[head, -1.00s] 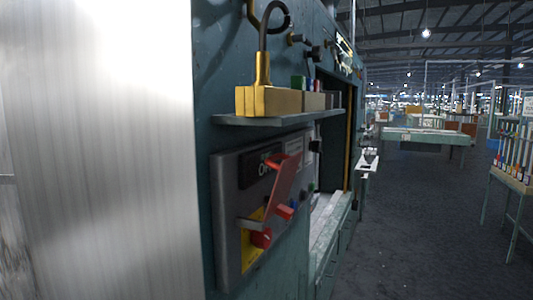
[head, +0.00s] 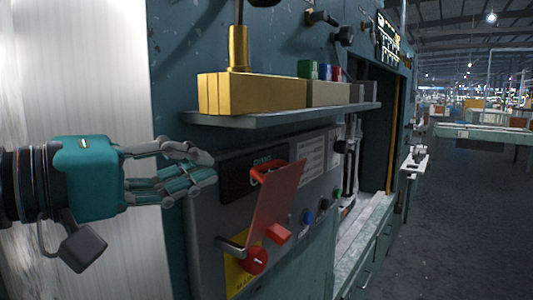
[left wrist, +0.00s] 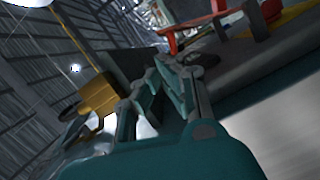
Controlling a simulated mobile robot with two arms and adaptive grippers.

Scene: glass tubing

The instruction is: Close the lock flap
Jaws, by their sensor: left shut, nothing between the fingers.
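The lock flap (head: 276,205) is a red plate on the grey control panel (head: 225,219). It stands out from the panel at a slant, with a red handle-like piece at its top and a red block on its face. A red knob (head: 254,260) and a grey metal bar (head: 231,246) are at its lower end over a yellow plate. My left gripper (head: 208,167) is shut and empty, left of the flap and apart from it. In the left wrist view the red flap parts (left wrist: 216,22) show at the top, beyond the fingers (left wrist: 180,75). My right gripper is not in view.
A shelf (head: 290,115) juts out above the panel, carrying a yellow block (head: 250,93) and small coloured items. A bright metal wall (head: 80,70) is at left. A work recess opens right of the panel. Floor at far right (head: 470,220) is clear.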

